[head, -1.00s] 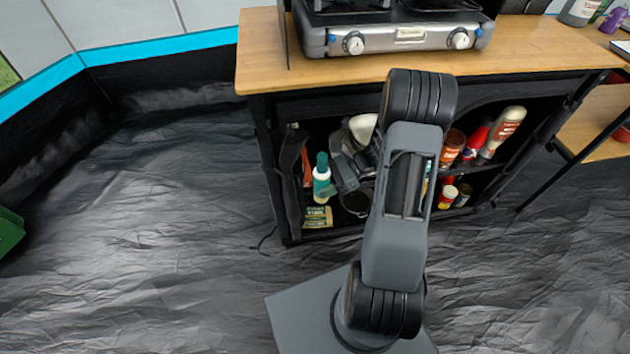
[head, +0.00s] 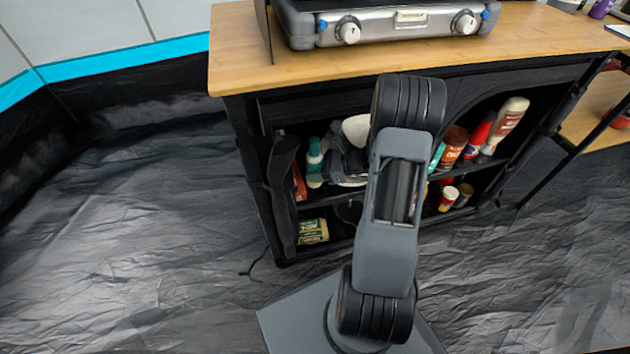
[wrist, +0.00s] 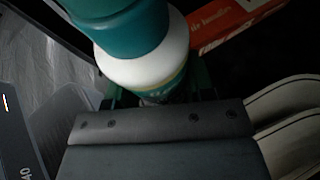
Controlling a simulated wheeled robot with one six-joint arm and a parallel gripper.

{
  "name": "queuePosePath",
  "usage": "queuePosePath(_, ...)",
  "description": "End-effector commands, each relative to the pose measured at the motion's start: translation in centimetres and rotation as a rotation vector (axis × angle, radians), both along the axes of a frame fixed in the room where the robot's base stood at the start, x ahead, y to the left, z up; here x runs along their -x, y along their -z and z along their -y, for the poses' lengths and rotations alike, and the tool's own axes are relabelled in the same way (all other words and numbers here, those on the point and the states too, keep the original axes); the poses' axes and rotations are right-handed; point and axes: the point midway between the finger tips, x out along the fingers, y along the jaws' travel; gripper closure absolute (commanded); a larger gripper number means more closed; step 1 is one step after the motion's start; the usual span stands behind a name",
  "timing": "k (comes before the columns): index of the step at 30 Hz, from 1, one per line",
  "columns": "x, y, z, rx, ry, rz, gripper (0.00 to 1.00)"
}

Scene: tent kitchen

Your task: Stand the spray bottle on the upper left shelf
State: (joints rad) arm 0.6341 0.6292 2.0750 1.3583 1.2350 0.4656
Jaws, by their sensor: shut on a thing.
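The spray bottle (head: 314,163), white with a teal top, is upright inside the left part of the black cabinet, at the level of the upper left shelf (head: 328,198). My gripper (head: 327,168) reaches in from the right and is shut on it. In the wrist view the bottle (wrist: 150,60) stands between my fingers (wrist: 158,92), its teal top towards the camera. Whether its base touches the shelf is hidden.
An orange-red box (head: 299,182) is left of the bottle; it also shows behind it in the wrist view (wrist: 235,22). A pale bowl (head: 356,130) is to the right. A green-yellow box (head: 312,231) lies on the lower shelf. Several bottles stand on the right side.

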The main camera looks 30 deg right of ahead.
Motion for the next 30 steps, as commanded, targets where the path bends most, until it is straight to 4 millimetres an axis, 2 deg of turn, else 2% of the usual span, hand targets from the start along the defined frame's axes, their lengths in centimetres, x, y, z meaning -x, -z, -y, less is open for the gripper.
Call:
queuePosePath(9, 0.0, 3.6, 0.1, 0.000, 0.002, 0.000, 0.81)
queuePosePath(21, 0.0, 3.9, 0.1, 0.001, 0.003, 0.001, 0.81)
queuePosePath(22, 0.0, 3.9, 0.1, 0.000, 0.002, 0.000, 0.50)
queuePosePath(30, 0.0, 3.8, 0.1, 0.000, 0.002, 0.001, 0.25)
